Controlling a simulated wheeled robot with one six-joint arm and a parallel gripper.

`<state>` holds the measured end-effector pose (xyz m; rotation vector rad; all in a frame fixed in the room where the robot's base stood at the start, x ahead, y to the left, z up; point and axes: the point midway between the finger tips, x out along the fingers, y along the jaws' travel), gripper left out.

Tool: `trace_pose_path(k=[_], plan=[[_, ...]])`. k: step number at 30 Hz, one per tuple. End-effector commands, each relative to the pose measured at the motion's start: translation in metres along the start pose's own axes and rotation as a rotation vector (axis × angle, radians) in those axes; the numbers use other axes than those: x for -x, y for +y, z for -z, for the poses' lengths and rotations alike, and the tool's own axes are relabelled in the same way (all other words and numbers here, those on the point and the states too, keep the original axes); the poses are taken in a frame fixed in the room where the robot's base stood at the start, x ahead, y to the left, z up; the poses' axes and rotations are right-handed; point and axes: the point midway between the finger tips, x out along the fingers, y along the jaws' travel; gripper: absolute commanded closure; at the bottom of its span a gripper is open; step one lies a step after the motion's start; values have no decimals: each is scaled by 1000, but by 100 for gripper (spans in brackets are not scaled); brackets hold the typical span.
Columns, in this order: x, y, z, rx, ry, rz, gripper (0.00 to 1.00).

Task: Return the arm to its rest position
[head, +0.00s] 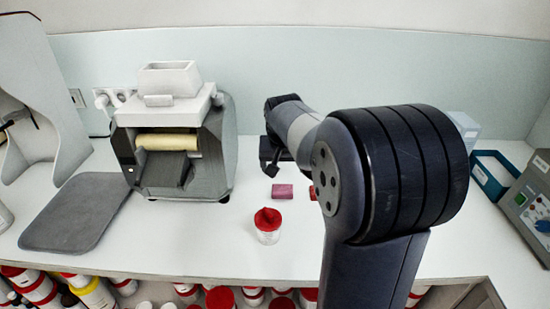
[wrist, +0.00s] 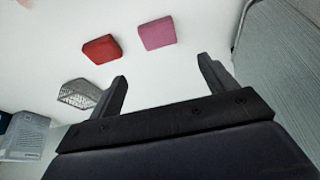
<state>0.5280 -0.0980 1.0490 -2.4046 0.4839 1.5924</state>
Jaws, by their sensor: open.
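My arm reaches out over the white counter in the head view and hides part of it. My gripper (head: 275,163) is above the counter, behind a pink block. It also shows in the wrist view (wrist: 163,82), with its two fingers wide apart and nothing between them. The pink block (head: 282,191) lies on the counter, and in the wrist view (wrist: 157,33) it is beyond the fingers. A red block (head: 313,192) is partly hidden by my arm; the wrist view shows it whole (wrist: 102,49).
A mill with a cream roller (head: 168,142) stands at the left, beside a grey mat (head: 75,215). A blue-edged tray (head: 491,175) and a grey control box (head: 535,205) are at the right. Several tubs sit below the counter.

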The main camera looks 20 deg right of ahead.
Motion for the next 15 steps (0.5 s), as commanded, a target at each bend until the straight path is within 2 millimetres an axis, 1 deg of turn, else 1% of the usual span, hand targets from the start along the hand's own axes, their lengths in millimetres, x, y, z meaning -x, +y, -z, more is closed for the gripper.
trace_pose_path(k=[5,8,15], plan=[[-14,0,0,0,-3,-1,20],[-30,0,-1,0,-5,-2,20],[-77,1,-1,0,-5,-2,20]])
